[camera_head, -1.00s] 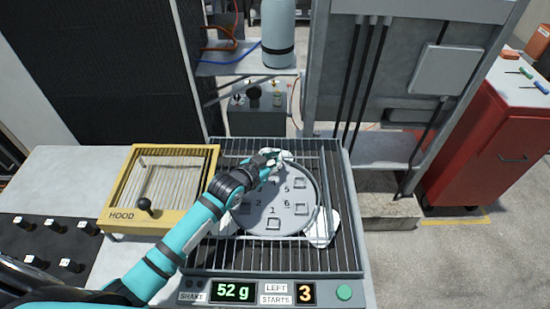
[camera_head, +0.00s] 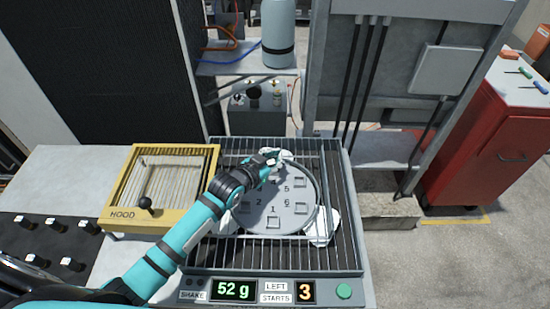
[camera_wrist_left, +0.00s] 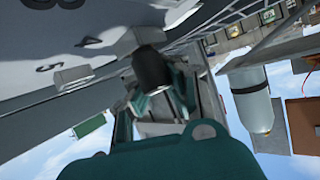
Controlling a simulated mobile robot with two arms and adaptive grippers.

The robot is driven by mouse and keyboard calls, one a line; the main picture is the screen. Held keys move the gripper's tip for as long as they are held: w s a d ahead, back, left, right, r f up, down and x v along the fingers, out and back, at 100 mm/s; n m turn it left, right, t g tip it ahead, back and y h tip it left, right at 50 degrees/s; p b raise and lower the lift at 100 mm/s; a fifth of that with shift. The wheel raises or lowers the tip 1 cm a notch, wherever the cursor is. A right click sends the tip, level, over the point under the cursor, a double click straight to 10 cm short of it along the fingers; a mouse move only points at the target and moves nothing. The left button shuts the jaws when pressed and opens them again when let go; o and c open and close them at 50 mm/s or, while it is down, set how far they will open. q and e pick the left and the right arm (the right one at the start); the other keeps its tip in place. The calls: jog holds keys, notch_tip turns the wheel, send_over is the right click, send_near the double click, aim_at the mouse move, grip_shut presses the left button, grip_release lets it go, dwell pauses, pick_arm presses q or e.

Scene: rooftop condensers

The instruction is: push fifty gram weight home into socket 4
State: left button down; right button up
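The round grey plate (camera_head: 262,222) lies on the shaker's rack with numbered square sockets. Socket 4 is mostly covered by my left gripper (camera_head: 274,162), at the plate's far edge. In the left wrist view a dark round weight (camera_wrist_left: 153,72), which I take for the fifty gram weight, stands between the fingers of my left gripper (camera_wrist_left: 155,88) beside the plate's printed 4. The fingers appear closed around it. How deep it sits in the socket I cannot tell. My right gripper is not in view.
White clamps (camera_head: 322,226) grip the plate's edge. The shaker's front panel (camera_head: 345,292) reads 52 g and 3. A yellow hood frame (camera_head: 118,216) with a black knob stands left. A grey bottle (camera_head: 278,35) stands on the shelf behind. A red cabinet (camera_head: 480,160) is at right.

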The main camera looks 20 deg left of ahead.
pick_arm(q)
jog(key=shift+s+d+f, duration=0.1)
jog(key=shift+s+f, duration=0.2)
jog(key=shift+f, duration=0.6)
jog(key=c, duration=2)
grip_release()
jog(key=o, duration=0.7)
jog(key=shift+c, duration=0.2)
jog(key=shift+r, duration=0.1)
jog(key=v, duration=0.7)
jog(key=shift+s+r, duration=0.1)
jog(key=shift+r, duration=0.25)
